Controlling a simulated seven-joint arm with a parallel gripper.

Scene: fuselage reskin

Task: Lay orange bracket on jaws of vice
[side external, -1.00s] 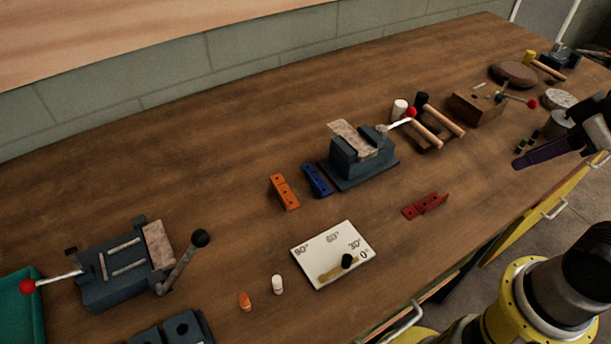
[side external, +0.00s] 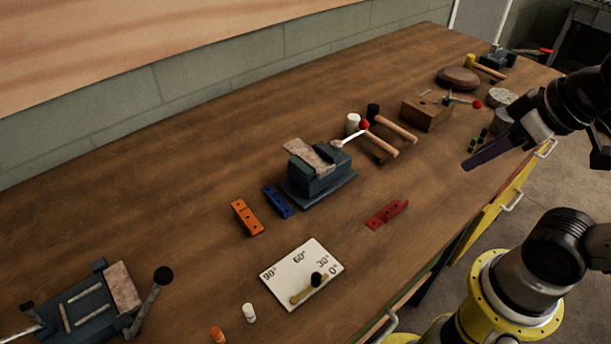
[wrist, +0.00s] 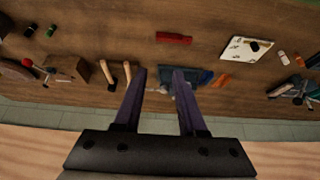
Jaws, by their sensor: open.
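The orange bracket (side external: 247,217) lies on the wooden bench, left of a blue bracket (side external: 277,202). The orange bracket also shows in the wrist view (wrist: 220,80), right of my fingers. The blue-grey vice (side external: 318,178) stands right of both brackets, with a mottled plate (side external: 310,155) across its top and a red-tipped handle. In the wrist view the vice is partly hidden by my fingers. My gripper (side external: 487,153) is above the bench's front edge at the right, far from the orange bracket. Its two purple fingers (wrist: 159,75) are apart with nothing held between them.
A red bracket (side external: 387,214) lies right of the vice. A white angle board (side external: 302,275) lies in front. Hammers (side external: 381,145) and a wooden block (side external: 427,113) stand behind right. Another vice-like fixture (side external: 85,305) is at the lower left.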

